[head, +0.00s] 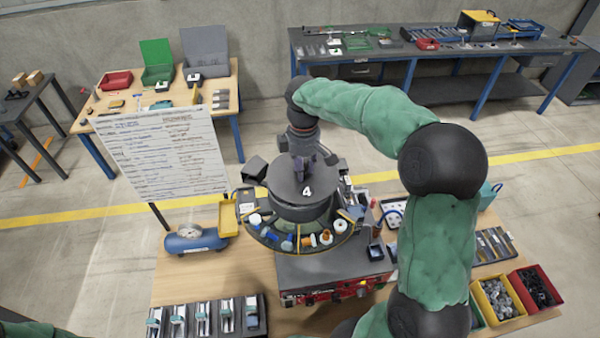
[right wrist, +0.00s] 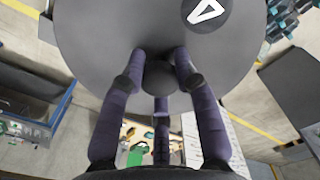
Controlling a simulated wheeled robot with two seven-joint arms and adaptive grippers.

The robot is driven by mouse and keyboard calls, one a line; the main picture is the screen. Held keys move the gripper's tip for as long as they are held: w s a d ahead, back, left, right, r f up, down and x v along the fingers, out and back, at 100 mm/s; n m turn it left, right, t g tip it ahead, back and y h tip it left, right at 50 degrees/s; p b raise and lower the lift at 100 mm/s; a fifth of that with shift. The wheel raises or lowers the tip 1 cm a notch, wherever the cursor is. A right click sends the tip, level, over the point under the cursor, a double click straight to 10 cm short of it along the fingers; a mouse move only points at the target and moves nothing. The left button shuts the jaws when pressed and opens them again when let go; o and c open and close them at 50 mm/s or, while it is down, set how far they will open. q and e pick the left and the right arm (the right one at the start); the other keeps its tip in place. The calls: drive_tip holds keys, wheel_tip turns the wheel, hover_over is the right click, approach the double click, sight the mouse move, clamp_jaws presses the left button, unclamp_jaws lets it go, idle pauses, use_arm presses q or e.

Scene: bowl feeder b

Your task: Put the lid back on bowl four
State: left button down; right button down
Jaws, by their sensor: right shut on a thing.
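The dark grey round lid marked with a white 4 (head: 285,181) is over the bowl feeder (head: 303,213) in the middle of the wooden table. My right gripper (head: 303,176) comes down on it from above and is shut on its knob. In the right wrist view the lid (right wrist: 105,45) fills the upper part, with the fingers (right wrist: 160,70) around its round knob. The lid looks about level. I cannot tell whether it touches the bowl's rim or hangs just above it. The bowl's inside is hidden. My left gripper is not in view.
A ring of small coloured parts (head: 300,240) lies around the bowl's front. A written board (head: 163,150) and a blue air tank (head: 195,239) stand to the left. Yellow and red bins (head: 537,287) are at right front. Bare wood shows at left (head: 215,270).

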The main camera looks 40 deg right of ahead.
drive_tip(key=w+f, duration=0.1)
drive_tip(key=w+d+f, duration=0.1)
drive_tip(key=f, duration=0.1)
drive_tip(key=shift+w, duration=0.25)
wheel_tip(320, 180, down, 3)
drive_tip(key=shift+w+d+f+p, duration=0.1)
drive_tip(key=shift+w+f+p, duration=0.1)
drive_tip(key=shift+p, duration=0.1)
drive_tip(key=shift+s, duration=0.1)
drive_tip(key=c, duration=0.9)
unclamp_jaws()
drive_tip(key=shift+f, duration=0.15)
wheel_tip(320, 180, up, 12)
drive_tip(key=shift+r, duration=0.2)
